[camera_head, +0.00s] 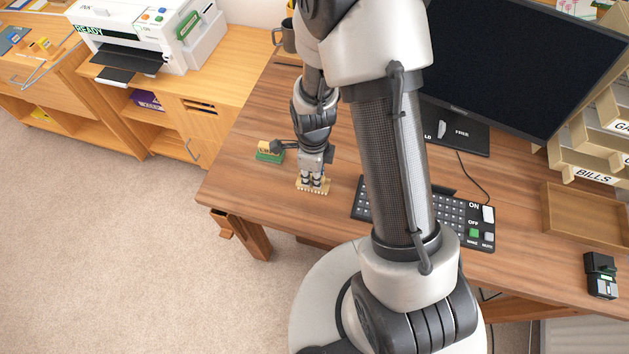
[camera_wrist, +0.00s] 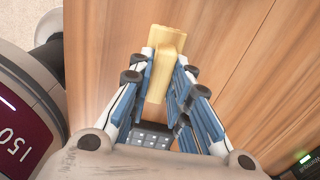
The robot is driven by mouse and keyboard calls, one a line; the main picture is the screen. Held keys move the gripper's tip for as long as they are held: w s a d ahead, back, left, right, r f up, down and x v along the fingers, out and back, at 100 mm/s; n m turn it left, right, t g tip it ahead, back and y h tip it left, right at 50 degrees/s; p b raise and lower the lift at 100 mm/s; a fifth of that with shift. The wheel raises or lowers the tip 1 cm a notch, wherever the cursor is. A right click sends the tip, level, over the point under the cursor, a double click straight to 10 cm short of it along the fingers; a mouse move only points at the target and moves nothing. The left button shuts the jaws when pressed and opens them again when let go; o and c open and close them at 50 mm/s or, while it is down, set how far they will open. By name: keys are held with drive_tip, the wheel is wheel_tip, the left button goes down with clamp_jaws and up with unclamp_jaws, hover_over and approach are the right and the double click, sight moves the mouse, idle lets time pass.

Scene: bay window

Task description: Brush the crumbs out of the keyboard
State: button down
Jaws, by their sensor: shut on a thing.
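My gripper (camera_head: 313,176) is down near the front left of the wooden desk, shut on a pale yellow brush (camera_head: 313,188). In the wrist view the brush (camera_wrist: 165,62) sits between the blue-padded fingers (camera_wrist: 163,88). In the head view it is at or just above the desk top; I cannot tell if it touches. The black keyboard (camera_head: 455,216) lies to the right of the gripper, with its middle hidden behind my arm. Its right end has ON and OFF labels, a white switch and a green key. I cannot make out crumbs.
A green and yellow block (camera_head: 269,152) is left of the gripper, and a dark mug (camera_head: 284,38) stands behind. A monitor (camera_head: 520,65) stands behind the keyboard. A wooden tray (camera_head: 552,222) and a black device (camera_head: 601,274) are at right. Bare desk lies between brush and keyboard.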

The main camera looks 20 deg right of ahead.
drive_tip(key=shift+r+p, duration=2.35)
drive_tip(key=shift+r, duration=0.7)
drive_tip(key=w+r+n, duration=0.2)
drive_tip(key=r+n, duration=0.3)
drive_tip(key=n, duration=0.7)
drive_tip(key=w+r+n, duration=0.2)
drive_tip(key=r+n, duration=0.3)
drive_tip(key=n, duration=0.7)
drive_tip(key=shift+w, duration=0.2)
drive_tip(key=shift+d, duration=0.1)
